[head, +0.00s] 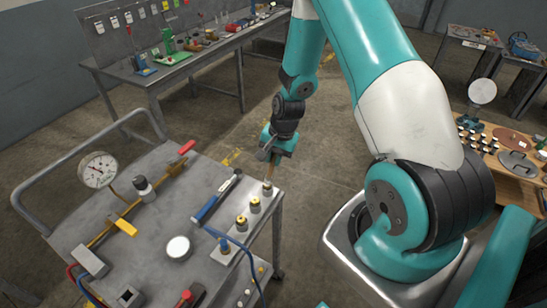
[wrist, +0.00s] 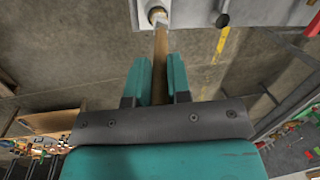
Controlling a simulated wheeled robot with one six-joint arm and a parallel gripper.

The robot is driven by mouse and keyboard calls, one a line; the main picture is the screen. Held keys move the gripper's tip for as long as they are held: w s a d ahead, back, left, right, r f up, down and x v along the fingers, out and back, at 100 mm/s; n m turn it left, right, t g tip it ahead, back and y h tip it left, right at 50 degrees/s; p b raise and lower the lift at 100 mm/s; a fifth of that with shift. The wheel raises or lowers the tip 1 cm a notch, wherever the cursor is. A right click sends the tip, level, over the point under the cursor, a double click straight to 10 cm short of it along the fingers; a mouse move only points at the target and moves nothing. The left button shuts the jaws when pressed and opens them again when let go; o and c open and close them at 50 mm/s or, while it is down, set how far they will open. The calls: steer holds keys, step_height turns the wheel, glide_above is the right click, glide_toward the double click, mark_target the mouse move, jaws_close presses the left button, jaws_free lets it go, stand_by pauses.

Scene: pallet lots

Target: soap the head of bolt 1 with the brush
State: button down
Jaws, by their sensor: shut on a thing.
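My gripper (head: 271,160) is shut on the wooden handle of a brush (wrist: 160,65), above the right edge of the metal cart. In the wrist view, my gripper's two teal fingers (wrist: 160,75) stand either side of the handle. The brush end reaches a bolt head (wrist: 157,14) on a light plate; I cannot tell whether they touch. In the head view, this far bolt (head: 267,190) is below the brush. Nearer in the same row stand more brass-topped bolts, one here (head: 255,205) and one here (head: 241,223). No number shows, so I cannot tell which is bolt 1.
The cart top (head: 150,225) carries a pressure gauge (head: 98,170), a blue-handled wrench (head: 216,198), a white round dish (head: 178,248) and a yellow-handled tool (head: 122,224). A workbench (head: 180,62) stands behind. Floor right of the cart is clear.

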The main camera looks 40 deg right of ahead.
steer(key=shift+d+r, duration=0.1)
steer(key=shift+d, duration=0.2)
steer(key=shift+a, duration=0.1)
steer(key=shift+s+a, duration=0.1)
steer(key=shift+a, duration=0.35)
steer(key=shift+s+a, duration=0.15)
steer(key=shift+a, duration=0.1)
steer(key=shift+d, duration=0.1)
stand_by(0.4)
steer(key=shift+d, duration=0.3)
steer(key=shift+w+d, duration=0.1)
steer(key=shift+w, duration=0.1)
